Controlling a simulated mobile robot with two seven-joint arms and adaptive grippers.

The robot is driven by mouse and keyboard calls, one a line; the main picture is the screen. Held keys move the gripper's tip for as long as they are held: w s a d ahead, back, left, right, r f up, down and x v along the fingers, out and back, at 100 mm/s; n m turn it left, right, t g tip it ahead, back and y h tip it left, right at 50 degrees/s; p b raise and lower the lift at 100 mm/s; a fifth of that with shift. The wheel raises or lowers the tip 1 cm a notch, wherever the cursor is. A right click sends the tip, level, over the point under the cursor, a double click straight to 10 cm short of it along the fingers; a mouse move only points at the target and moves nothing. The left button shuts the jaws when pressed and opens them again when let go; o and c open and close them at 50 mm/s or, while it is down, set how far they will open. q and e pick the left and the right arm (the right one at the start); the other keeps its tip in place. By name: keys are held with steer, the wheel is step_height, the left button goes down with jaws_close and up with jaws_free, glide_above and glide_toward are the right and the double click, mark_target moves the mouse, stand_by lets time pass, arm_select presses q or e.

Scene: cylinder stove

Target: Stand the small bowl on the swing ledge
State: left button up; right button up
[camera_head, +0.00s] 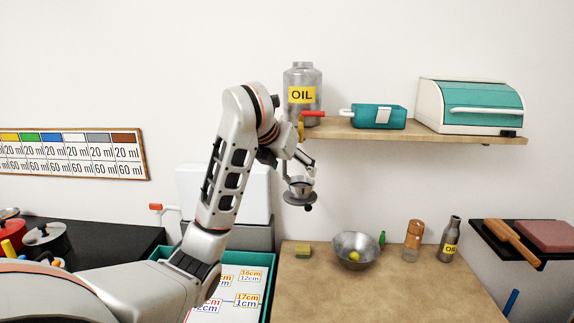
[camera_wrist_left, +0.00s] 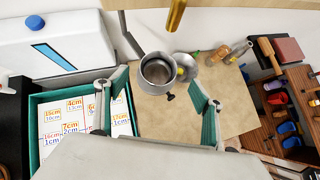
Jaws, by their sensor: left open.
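The small metal bowl (camera_head: 300,186) appears to stand upright on a small metal support, probably the swing ledge (camera_head: 296,199), below the oil tank's tap. In the left wrist view the bowl (camera_wrist_left: 158,71) looks empty, and a dark knob (camera_wrist_left: 170,96) shows at its lower right. A thin grey bar (camera_wrist_left: 128,36) runs down towards the bowl's left side. My left gripper (camera_head: 298,167) is open beside the bowl. In the left wrist view the bowl lies between and beyond the open fingers (camera_wrist_left: 160,88), with gaps on both sides. My right gripper is out of view.
A larger bowl (camera_head: 345,252) and bottles stand on the counter (camera_head: 390,295). The teal tray (camera_head: 268,285) lies left.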

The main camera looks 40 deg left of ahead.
arm_select(q)
steer(key=v, duration=0.2)
steer(key=shift+s, duration=0.45)
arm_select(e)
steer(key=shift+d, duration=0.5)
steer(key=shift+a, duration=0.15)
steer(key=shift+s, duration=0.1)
